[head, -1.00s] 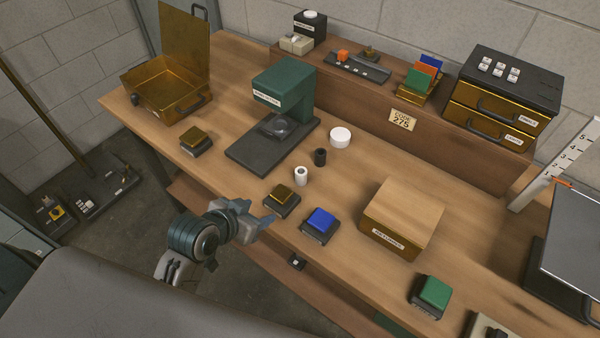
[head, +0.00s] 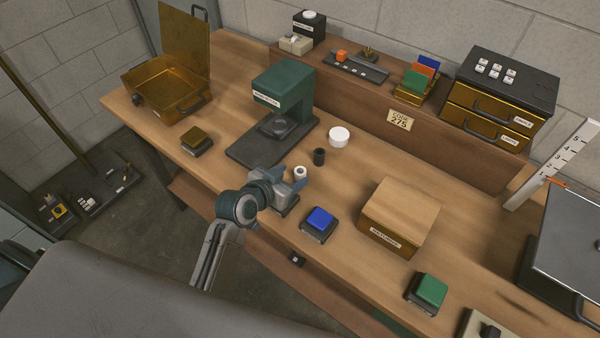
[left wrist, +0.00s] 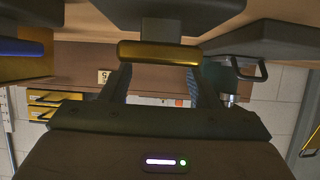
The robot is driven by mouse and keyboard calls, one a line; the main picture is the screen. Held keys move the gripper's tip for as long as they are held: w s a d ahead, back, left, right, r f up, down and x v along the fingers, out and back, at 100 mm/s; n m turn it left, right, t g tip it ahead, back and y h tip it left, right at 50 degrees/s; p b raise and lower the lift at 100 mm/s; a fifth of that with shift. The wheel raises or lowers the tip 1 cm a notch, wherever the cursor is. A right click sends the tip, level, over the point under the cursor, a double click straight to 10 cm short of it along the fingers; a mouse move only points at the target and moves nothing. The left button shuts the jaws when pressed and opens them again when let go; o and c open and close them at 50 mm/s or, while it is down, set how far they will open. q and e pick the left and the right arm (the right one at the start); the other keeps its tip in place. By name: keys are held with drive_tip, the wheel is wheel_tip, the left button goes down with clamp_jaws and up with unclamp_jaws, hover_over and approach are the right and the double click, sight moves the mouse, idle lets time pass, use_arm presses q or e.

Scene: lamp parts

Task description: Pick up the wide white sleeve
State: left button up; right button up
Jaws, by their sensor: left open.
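A small upright white sleeve with a dark hole (head: 300,172) stands on the bench. Behind it, past a narrow black sleeve (head: 319,156), stands a wider, low white round piece (head: 339,137) whose top looks closed; I cannot tell for certain which is the one named. My left gripper (head: 291,180) is open, its fingers close to the small white sleeve, in front of it; I cannot tell whether they touch. In the left wrist view the fingers (left wrist: 162,88) are spread and no white sleeve is clear between them. My right gripper is out of view.
A gold-topped block (left wrist: 160,52) is mostly hidden under my left gripper in the head view. A blue-topped block (head: 320,219) and a wooden-topped box (head: 400,215) are to the right. A green press (head: 283,100) stands behind left. Bench between box and sleeves is clear.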

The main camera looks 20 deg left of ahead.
use_arm(q)
drive_tip(key=shift+x, duration=1.45)
drive_tip(key=c, duration=1)
drive_tip(key=shift+r, duration=0.15)
drive_tip(key=shift+c, duration=0.2)
drive_tip(key=shift+r, duration=0.3)
wheel_tip(320, 180, up, 2)
drive_tip(key=shift+r+b, duration=0.25)
drive_tip(key=shift+b, duration=0.3)
drive_tip(key=s+a+b, duration=0.1)
drive_tip(key=s+a, duration=0.3)
drive_tip(key=a, duration=0.2)
drive_tip(key=s+a+r+b, duration=0.1)
drive_tip(key=s+a+b, duration=0.1)
drive_tip(key=s+a, duration=0.2)
drive_tip(key=shift+s+a+r, duration=0.25)
drive_tip(key=shift+a+r, duration=0.1)
drive_tip(key=shift+a, duration=1.25)
